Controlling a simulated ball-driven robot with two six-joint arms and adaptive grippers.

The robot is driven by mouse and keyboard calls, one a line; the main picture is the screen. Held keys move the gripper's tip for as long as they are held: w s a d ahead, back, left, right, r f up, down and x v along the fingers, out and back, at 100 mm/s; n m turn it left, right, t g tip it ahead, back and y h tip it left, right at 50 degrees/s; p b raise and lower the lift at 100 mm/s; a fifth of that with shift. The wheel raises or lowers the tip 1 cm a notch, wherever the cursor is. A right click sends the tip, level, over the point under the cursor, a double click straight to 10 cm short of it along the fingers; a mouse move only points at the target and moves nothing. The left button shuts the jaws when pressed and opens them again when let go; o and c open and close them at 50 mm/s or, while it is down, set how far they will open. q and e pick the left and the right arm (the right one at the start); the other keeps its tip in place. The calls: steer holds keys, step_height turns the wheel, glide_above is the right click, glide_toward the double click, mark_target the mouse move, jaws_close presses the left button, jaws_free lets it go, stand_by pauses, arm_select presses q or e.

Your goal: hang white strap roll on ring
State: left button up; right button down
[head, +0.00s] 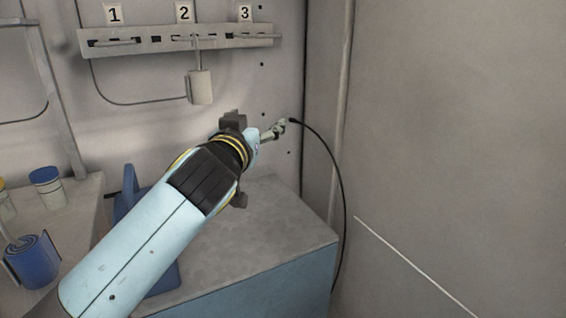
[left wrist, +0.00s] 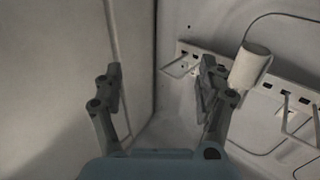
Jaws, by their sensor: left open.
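A white roll (head: 200,87) hangs below the number 2 position of the wall rail (head: 160,42), on a thin light-coloured hanger. It also shows in the left wrist view (left wrist: 250,65), beside the right finger and apart from it as far as I can see. The rail carries several thin projecting rings or hooks, one at number 3 (head: 255,36). My left gripper (head: 240,160) is below and to the right of the roll in the head view, partly hidden by its own wrist. In the left wrist view its fingers (left wrist: 160,73) stand wide apart with nothing between them. My right gripper is out of view.
A grey-topped bench (head: 290,235) lies below my left arm. A blue object (head: 130,190) stands on its left side. A black cable (head: 335,170) hangs by the corner. A bare wall panel fills the right.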

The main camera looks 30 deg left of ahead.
arm_select(q)
steer(key=s+d+f+m+h+b, duration=0.2)
steer(key=s+d+m+h, duration=0.2)
steer(key=d+m+h, duration=0.2)
steer(key=shift+s+d+f+h, duration=0.2)
steer(key=shift+d+h, duration=1.1)
steer(key=shift+h, duration=0.5)
